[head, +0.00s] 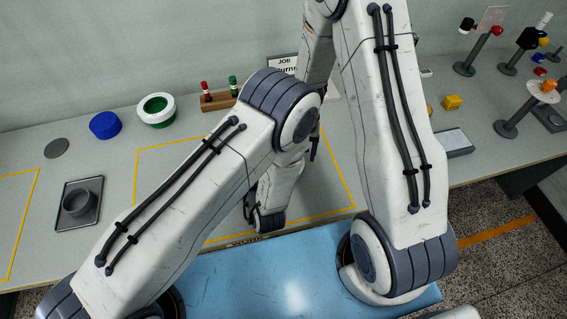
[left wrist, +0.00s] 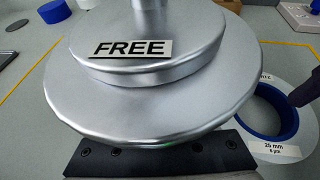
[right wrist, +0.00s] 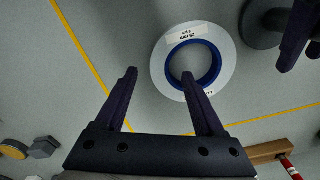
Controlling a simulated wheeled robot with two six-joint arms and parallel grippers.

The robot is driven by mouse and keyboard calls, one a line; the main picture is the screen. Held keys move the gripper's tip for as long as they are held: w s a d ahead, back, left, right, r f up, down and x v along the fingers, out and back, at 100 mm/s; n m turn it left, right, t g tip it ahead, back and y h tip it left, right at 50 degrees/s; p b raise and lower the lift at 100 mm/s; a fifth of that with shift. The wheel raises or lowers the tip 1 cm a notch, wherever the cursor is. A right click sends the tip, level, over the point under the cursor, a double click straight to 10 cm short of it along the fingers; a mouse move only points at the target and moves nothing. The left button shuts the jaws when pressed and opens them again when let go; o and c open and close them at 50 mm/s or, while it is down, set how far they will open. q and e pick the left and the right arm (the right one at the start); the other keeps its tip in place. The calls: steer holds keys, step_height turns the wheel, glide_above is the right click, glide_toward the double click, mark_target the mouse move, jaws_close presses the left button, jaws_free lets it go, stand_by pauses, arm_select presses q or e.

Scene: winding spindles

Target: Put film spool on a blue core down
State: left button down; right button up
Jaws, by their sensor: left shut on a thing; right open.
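The film spool on a blue core (right wrist: 163,70) lies flat on the table, a pale ring around a blue core. It also shows in the left wrist view (left wrist: 253,91), partly behind a metal piece. My right gripper (right wrist: 160,75) is open above the spool, its fingers apart and its right fingertip overlapping the core in the picture. A silver stepped metal piece labelled FREE (left wrist: 130,110) fills the left wrist view. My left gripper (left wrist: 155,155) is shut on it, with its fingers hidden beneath.
Yellow lines (head: 180,143) mark a table area around the work. A blue cylinder (head: 105,125), a white ring with a green core (head: 156,110) and a wooden rack (head: 218,101) stand behind it. A tray (head: 65,221) with a grey cup is left. Several stands are right.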

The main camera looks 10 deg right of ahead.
step_height(320, 180, down, 4)
steer(key=shift+f, duration=0.1)
jaws_close()
